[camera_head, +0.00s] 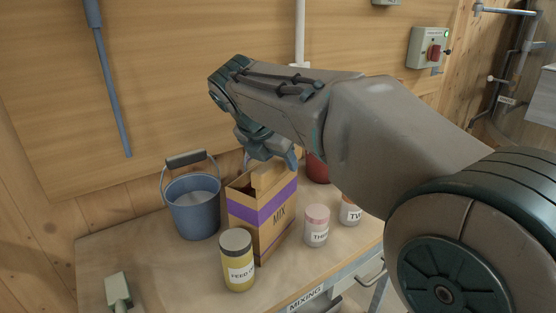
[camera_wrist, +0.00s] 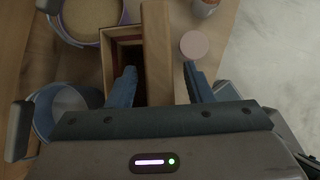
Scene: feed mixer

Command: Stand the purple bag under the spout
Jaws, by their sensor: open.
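The purple bag (camera_head: 278,213) is a brown, box-like bag with a purple band and the word MIX, standing upright and open-topped on the bench. My gripper (camera_head: 271,162) is open right above its top. In the wrist view the bag's dark opening (camera_wrist: 128,58) lies below the left finger. One upright bag wall (camera_wrist: 155,45) shows between the two fingers of my gripper (camera_wrist: 160,72), and neither finger is closed on it. I cannot make out a spout in either view.
A blue bucket (camera_head: 194,205) stands left of the bag, and a yellow jar (camera_head: 238,265) in front. A pink-lidded jar (camera_head: 316,228) and another jar (camera_head: 349,212) stand right. A red container (camera_head: 318,170) is partly hidden behind my arm. A green-handled tool (camera_head: 118,288) lies front left.

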